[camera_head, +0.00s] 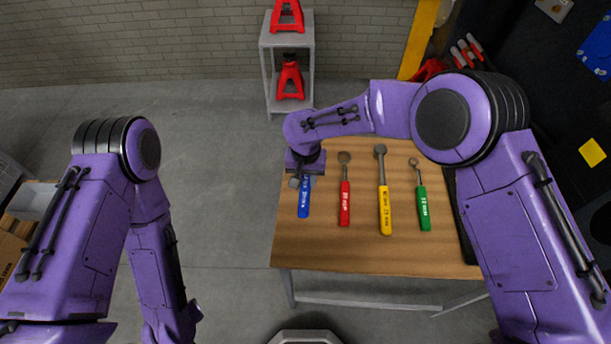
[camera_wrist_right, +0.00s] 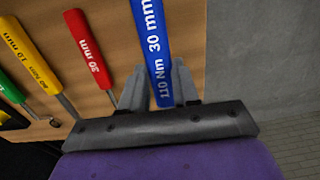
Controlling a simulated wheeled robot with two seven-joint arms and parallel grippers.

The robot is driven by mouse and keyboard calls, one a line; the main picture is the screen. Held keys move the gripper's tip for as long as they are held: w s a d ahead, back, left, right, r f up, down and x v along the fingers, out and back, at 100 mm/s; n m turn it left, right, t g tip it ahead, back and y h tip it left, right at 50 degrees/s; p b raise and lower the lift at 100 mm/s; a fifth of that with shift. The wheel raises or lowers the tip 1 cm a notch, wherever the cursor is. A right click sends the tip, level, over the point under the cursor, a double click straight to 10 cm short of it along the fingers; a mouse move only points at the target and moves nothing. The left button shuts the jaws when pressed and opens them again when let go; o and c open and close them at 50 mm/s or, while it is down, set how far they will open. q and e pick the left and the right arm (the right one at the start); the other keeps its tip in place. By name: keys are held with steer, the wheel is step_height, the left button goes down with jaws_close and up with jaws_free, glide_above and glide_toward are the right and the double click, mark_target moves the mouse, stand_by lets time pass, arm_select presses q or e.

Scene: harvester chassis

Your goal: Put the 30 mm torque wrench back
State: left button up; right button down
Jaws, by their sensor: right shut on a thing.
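The blue torque wrench, whose handle reads 110 Nm 30 mm, shows at the left of the wooden table in the head view (camera_head: 304,205) and in the right wrist view (camera_wrist_right: 152,40). My right gripper (camera_wrist_right: 158,90) is shut on its handle, with one finger on each side. The gripper (camera_head: 296,182) and wrist hide the rest of the wrench in the head view. I cannot tell whether the wrench touches the table. My left arm hangs at the lower left, and its fingers do not show.
A red wrench (camera_head: 345,203), a yellow wrench (camera_head: 384,210) and a green wrench (camera_head: 423,210) lie in a row right of the blue one on the table (camera_head: 330,255). A grey shelf (camera_head: 266,60) with red jack stands is behind. Floor left of the table is clear.

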steer(key=shift+s+f+b, duration=0.35)
steer(key=shift+f+b, duration=0.15)
steer(key=shift+f, duration=0.4)
steer(key=shift+w+f+b, duration=0.15)
steer(key=shift+f+b, duration=0.85)
steer(key=shift+f, duration=0.9)
steer(key=c, duration=0.8)
jaws_free()
steer(key=shift+o, duration=0.2)
steer(key=shift+r, duration=0.1)
steer(key=r, duration=0.3)
steer(key=r+b, duration=0.1)
steer(key=r, duration=0.6)
steer(key=shift+s+r+b, duration=0.2)
steer(key=shift+s+b, duration=0.1)
steer(key=shift+b, duration=0.05)
steer(key=shift+r, duration=0.1)
